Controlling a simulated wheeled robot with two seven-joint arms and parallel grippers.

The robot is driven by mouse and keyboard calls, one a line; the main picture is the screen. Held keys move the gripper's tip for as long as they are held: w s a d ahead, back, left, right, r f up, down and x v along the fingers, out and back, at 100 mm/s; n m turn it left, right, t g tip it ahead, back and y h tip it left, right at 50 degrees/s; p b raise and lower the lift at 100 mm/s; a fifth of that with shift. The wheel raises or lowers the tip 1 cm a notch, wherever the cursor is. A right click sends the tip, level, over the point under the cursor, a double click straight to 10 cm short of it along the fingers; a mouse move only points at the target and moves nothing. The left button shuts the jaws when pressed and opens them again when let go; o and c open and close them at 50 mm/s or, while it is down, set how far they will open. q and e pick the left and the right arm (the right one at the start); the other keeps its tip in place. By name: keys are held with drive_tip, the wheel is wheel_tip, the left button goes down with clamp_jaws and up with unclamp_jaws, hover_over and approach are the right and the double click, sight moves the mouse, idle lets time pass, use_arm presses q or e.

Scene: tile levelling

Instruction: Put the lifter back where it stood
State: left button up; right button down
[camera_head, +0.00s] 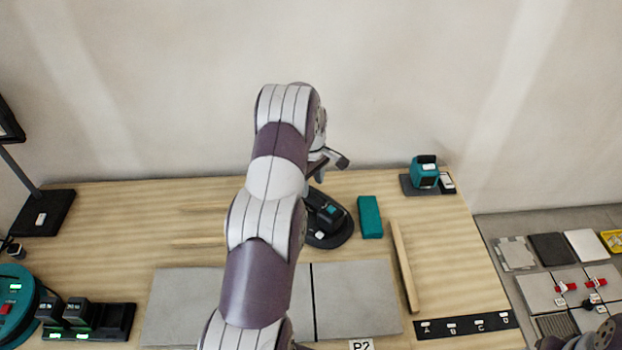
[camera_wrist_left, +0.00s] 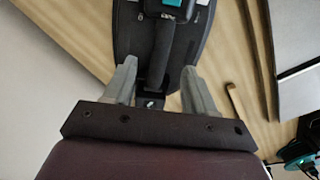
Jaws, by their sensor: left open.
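The lifter (camera_head: 326,208), a dark device with a teal part, sits on a dark oval base (camera_head: 333,238) on the table, right of my left arm, which hides part of it. In the left wrist view the lifter's black bar-like handle (camera_wrist_left: 174,55) runs between the fingers. My left gripper (camera_wrist_left: 159,72) is open, with one grey finger on each side of the handle and a visible gap to each. In the head view the left gripper (camera_head: 328,163) is mostly behind my own arm, above the lifter.
Right of the lifter are a teal block (camera_head: 369,217), a wooden strip (camera_head: 404,265) and a teal device on a dark pad (camera_head: 424,172). Grey tiles (camera_head: 358,298) lie in front. A charger (camera_head: 100,322) stands front left. A side surface holds tile samples (camera_head: 550,249).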

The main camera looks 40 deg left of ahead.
use_arm(q)
drive_tip(key=s+d+r+m, duration=0.5)
drive_tip(key=d+r+m, duration=0.3)
drive_tip(key=d, duration=0.4)
drive_tip(key=s+d+r+m, duration=0.2)
drive_tip(key=s+d+m, duration=0.2)
drive_tip(key=s, duration=0.4)
drive_tip(key=s+d+r+m+t, duration=0.1)
drive_tip(key=s+d+m, duration=0.4)
drive_tip(key=s+d, duration=0.2)
drive_tip(key=shift+s+d+r, duration=0.25)
drive_tip(key=shift+s+r, duration=0.1)
drive_tip(key=shift+s, duration=0.15)
